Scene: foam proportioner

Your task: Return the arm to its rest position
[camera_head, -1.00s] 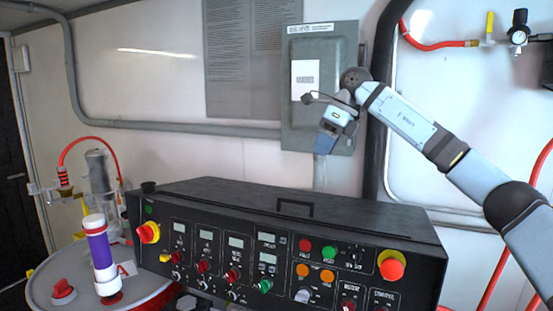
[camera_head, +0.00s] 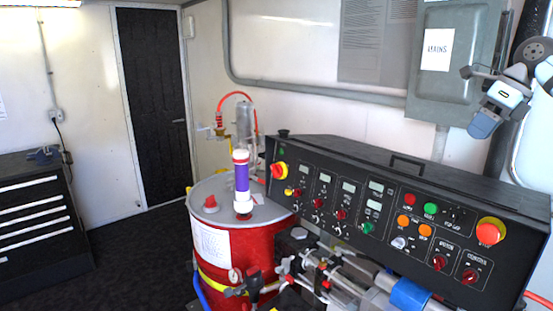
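My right arm comes in at the right edge, bent, with its wrist in front of the grey mains box (camera_head: 452,75) on the wall. My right gripper (camera_head: 482,126) hangs from it, pointing down and to the left, above the right part of the black control console (camera_head: 400,172). It is apart from the console, and I see nothing held in it. The fingers appear as one blue-grey shape, so their gap cannot be made out. Most of the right arm is cut off by the picture edge.
A red drum (camera_head: 245,255) with a purple-banded cylinder (camera_head: 241,182) stands left of the console. Pipes and valves (camera_head: 335,275) lie below the console. A dark drawer cabinet (camera_head: 35,215) stands at far left, near a black door (camera_head: 152,105). Floor between cabinet and drum is clear.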

